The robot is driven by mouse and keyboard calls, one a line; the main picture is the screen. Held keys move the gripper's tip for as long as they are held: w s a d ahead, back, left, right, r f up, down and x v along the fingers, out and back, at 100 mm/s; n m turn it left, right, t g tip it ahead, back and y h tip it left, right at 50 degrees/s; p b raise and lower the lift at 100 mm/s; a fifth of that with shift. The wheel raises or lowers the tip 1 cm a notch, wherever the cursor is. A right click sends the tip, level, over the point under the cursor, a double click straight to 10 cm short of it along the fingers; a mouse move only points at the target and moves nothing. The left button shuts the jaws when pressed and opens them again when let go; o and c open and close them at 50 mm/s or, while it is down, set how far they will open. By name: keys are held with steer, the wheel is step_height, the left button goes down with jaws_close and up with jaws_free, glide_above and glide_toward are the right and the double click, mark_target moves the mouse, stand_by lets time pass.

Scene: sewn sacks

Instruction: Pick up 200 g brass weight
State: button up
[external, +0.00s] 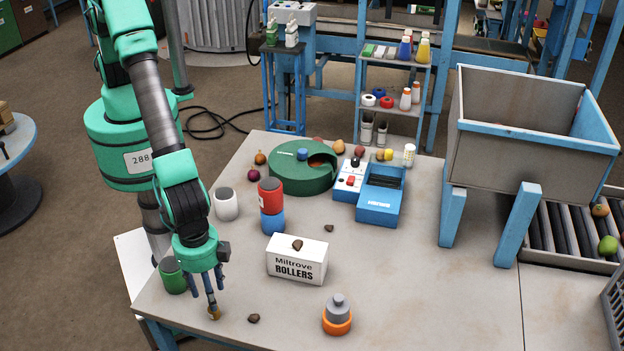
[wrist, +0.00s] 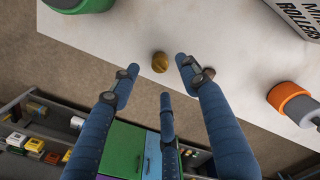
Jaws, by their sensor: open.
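The small brass-coloured weight (external: 214,314) stands near the front left edge of the table.
A brown stone (external: 253,318) lies just right of the weight. A green can (external: 173,276) stands close behind left. The white Rollers box (external: 297,260) and a grey-and-orange object (external: 337,315) stand to the right. The table edge (wrist: 120,62) is near.

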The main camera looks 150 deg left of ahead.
steer(key=shift+f, duration=0.7)
steer(key=shift+f, duration=0.1)
steer(key=shift+w+f+p, duration=0.2)
steer(key=shift+f+p, duration=0.15)
steer(key=shift+f, duration=2.15)
jaws_close()
